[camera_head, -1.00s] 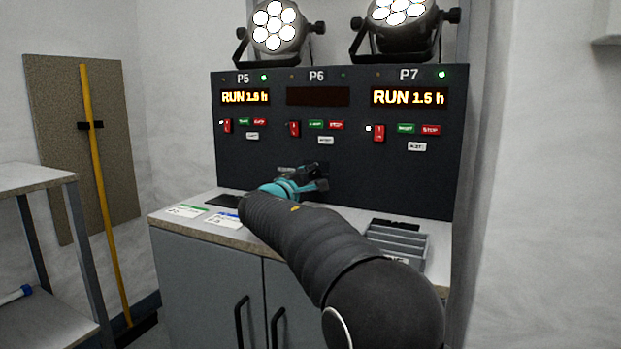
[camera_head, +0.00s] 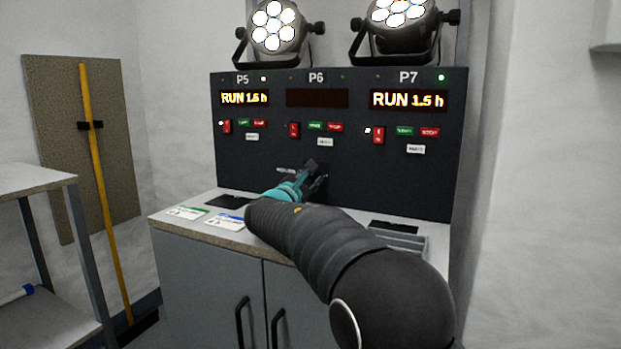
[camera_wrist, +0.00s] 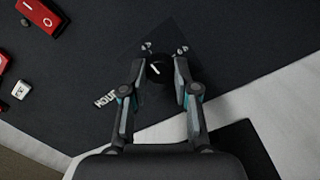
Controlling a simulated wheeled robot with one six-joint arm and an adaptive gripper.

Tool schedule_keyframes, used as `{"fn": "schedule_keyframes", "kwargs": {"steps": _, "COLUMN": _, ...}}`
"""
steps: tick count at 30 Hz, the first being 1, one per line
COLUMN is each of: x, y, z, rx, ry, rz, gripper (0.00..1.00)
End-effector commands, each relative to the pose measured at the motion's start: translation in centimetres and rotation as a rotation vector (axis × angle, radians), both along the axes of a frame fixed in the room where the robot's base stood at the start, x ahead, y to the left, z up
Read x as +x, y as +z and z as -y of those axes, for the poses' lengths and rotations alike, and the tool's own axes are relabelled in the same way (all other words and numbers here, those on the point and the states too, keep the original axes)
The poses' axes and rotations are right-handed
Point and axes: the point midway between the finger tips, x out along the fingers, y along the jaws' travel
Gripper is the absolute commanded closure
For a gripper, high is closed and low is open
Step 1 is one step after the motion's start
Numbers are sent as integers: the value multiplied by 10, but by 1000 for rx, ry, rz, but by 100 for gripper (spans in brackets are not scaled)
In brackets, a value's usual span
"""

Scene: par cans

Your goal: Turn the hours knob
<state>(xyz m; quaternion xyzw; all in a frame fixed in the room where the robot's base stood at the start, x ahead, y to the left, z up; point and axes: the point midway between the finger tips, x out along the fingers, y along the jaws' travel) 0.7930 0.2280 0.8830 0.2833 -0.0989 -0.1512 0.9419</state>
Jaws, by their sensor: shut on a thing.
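The hours knob (camera_wrist: 158,70) is black and round with a white pointer line, and it sits on the dark panel (camera_head: 390,180) beside a white label that reads roughly "HOUR" (camera_wrist: 106,98). In the wrist view my gripper (camera_wrist: 165,58) has one finger on each side of the knob and is shut on it. In the head view my gripper (camera_head: 315,176) is at the lower middle of the panel, below the P6 section, and hides the knob. The P6 display (camera_head: 318,97) is dark.
The P5 display (camera_head: 245,99) and P7 display (camera_head: 408,99) both read RUN 1.5 h. A red switch (camera_head: 292,130) and small buttons sit above my gripper. Cards (camera_head: 187,212) and a grey tray (camera_head: 400,238) lie on the counter (camera_head: 170,222). Lamps (camera_head: 274,26) stand on top.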

Motion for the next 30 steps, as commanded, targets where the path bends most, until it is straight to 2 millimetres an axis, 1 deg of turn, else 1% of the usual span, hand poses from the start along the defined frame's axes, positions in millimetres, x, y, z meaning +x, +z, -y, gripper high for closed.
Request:
{"fn": "schedule_keyframes", "kwargs": {"steps": 14, "x": 0, "y": -1, "z": 0, "rx": -12, "ry": 1, "rz": -6, "gripper": 100}}
{"fn": "schedule_keyframes", "kwargs": {"steps": 15, "x": 0, "y": -1, "z": 0, "rx": -11, "ry": 1, "rz": -5, "gripper": 61}}
{"fn": "schedule_keyframes", "kwargs": {"steps": 17, "x": 0, "y": -1, "z": 0, "rx": -11, "ry": 1, "rz": -5, "gripper": 46}}
{"fn": "schedule_keyframes", "kwargs": {"steps": 26, "x": 0, "y": 0, "z": 0, "rx": -11, "ry": 0, "rz": -4, "gripper": 45}}
{"fn": "schedule_keyframes", "kwargs": {"steps": 30, "x": -8, "y": -1, "z": -4, "rx": -11, "ry": 2, "rz": -5, "gripper": 45}}
